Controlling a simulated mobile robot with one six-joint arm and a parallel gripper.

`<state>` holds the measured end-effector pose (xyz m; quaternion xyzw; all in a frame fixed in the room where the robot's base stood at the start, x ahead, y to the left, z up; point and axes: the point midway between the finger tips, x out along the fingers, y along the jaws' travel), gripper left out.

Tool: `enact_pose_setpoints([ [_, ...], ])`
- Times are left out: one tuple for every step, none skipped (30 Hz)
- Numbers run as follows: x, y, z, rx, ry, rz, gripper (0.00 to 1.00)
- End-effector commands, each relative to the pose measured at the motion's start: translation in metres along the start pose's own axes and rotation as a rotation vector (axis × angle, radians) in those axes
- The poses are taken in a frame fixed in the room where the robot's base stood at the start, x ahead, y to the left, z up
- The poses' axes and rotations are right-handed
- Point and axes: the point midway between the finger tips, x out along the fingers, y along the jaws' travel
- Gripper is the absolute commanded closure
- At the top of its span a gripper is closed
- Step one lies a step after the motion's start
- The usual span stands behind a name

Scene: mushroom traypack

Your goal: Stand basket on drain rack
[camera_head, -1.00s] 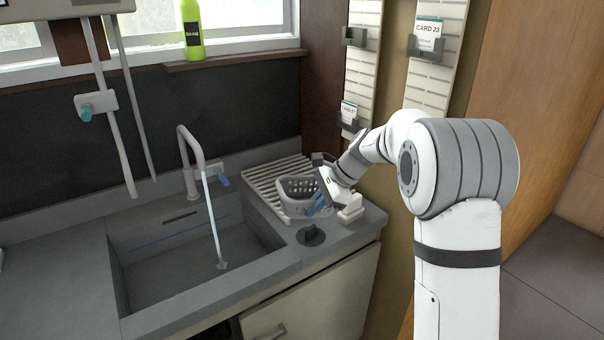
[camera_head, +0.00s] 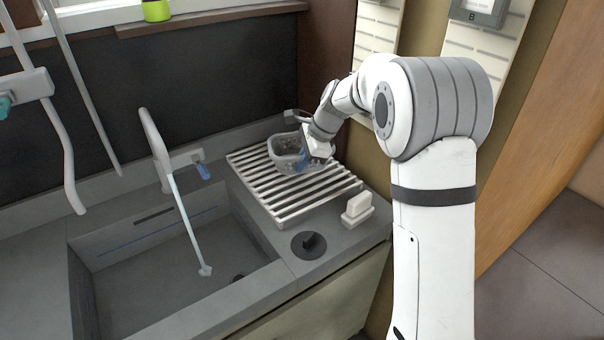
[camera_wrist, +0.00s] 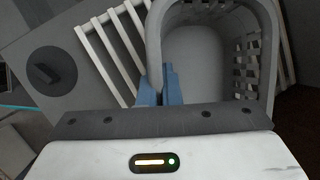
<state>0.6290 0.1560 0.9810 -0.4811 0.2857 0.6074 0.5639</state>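The grey basket (camera_head: 272,148), with slotted sides, is upright at the back of the light slatted drain rack (camera_head: 290,208). Whether its base touches the slats cannot be told. My gripper (camera_head: 303,157) is at the basket's right side. In the wrist view my gripper's two blue fingers (camera_wrist: 161,88) are close together at the basket's rim, one on each side of the wall. The basket (camera_wrist: 262,60) looks empty there, with a plain pale floor. Rack slats (camera_wrist: 108,62) show left of it and a little to its right.
A sink (camera_head: 170,285) with a running tap (camera_head: 153,140) lies left of the rack. A dark round knob (camera_head: 309,244) and a white block (camera_head: 357,208) are at the counter's front right. The front of the rack is clear.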

Motion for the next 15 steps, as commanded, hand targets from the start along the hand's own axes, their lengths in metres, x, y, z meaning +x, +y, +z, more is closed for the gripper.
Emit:
enact_pose_setpoints([
  [0.004, 0.001, -0.002, 0.002, 0.0, 0.0, 1.0],
  [0.005, 0.001, -0.003, 0.002, 0.0, -0.001, 1.0],
  [0.007, 0.001, -0.004, 0.002, 0.0, -0.001, 1.0],
  [0.01, 0.002, -0.005, 0.002, 0.0, -0.001, 1.0],
  [0.013, 0.003, -0.006, 0.002, -0.001, -0.001, 1.0],
  [0.017, 0.004, -0.008, 0.002, -0.001, 0.0, 1.0],
  [0.022, 0.005, -0.01, 0.003, 0.0, 0.0, 1.0],
  [0.027, 0.006, -0.012, 0.003, 0.0, 0.001, 1.0],
  [0.033, 0.008, -0.015, 0.004, 0.0, 0.002, 1.0],
  [0.038, 0.008, -0.017, 0.003, 0.0, 0.001, 1.0],
  [0.042, 0.009, -0.018, 0.003, -0.001, 0.001, 1.0],
  [0.046, 0.01, -0.02, 0.003, -0.001, 0.0, 1.0],
  [0.049, 0.011, -0.021, 0.003, 0.0, -0.001, 1.0],
  [0.05, 0.011, -0.022, 0.003, 0.0, -0.001, 1.0],
  [0.05, 0.011, -0.022, 0.002, 0.0, -0.002, 1.0],
])
